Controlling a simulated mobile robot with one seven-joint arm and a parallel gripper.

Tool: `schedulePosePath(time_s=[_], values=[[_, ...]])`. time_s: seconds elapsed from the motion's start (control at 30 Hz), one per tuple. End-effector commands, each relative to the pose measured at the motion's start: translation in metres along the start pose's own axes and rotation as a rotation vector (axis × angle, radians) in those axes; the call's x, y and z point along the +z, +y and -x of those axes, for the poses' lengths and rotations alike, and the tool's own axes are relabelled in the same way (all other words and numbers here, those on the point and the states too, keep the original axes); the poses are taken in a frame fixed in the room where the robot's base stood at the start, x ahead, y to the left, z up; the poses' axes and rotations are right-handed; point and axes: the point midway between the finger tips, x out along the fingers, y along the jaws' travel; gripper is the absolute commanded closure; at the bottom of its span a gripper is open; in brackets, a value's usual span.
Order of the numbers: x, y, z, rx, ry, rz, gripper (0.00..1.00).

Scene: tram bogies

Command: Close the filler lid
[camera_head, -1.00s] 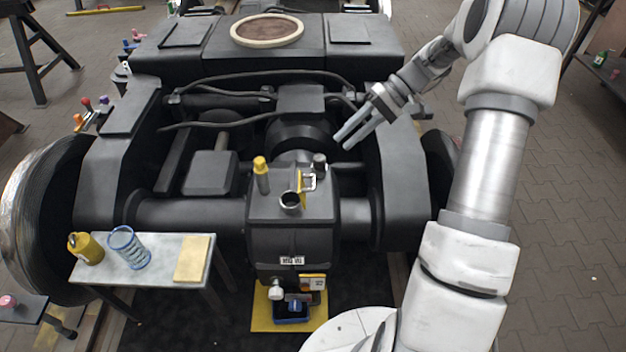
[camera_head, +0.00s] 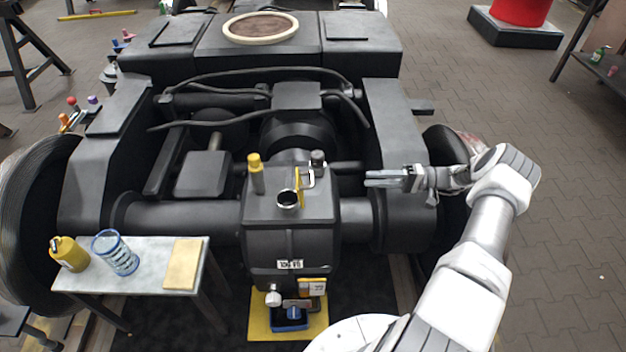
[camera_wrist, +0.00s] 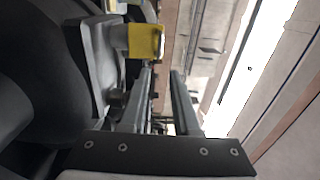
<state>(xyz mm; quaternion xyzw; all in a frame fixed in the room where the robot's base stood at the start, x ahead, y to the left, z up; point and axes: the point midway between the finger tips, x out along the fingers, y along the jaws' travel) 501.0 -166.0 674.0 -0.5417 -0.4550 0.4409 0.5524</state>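The filler neck (camera_head: 288,199) is a round opening with a pale rim on top of the dark gearbox housing (camera_head: 290,240). Its yellow lid (camera_head: 299,188) stands upright at the right of the opening, so the filler is open. My gripper (camera_head: 368,178) is right of the housing, apart from the lid, its fingers pointing left. The two fingers are apart with nothing between them, as the wrist view (camera_wrist: 166,75) also shows. A yellow piece (camera_wrist: 146,42) is beyond the fingertips there; I cannot tell whether it is the lid or a post cap.
A yellow-capped post (camera_head: 256,172) stands left of the filler, and a dark-capped fitting (camera_head: 317,160) behind it. A side table (camera_head: 145,282) holds a yellow can (camera_head: 69,254) and a blue-rimmed glass (camera_head: 116,254). The bogie frame (camera_head: 398,130) rises behind my gripper.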

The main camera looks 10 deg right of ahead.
Motion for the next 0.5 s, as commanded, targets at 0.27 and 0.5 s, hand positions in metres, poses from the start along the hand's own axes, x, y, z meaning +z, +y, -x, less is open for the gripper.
schedulePosePath(time_s=[0.27,0.5], values=[[0.0,-0.002,-0.049,0.001,-0.006,-0.001,0.7],[0.0,-0.001,-0.102,0.002,-0.007,0.0,0.7]])
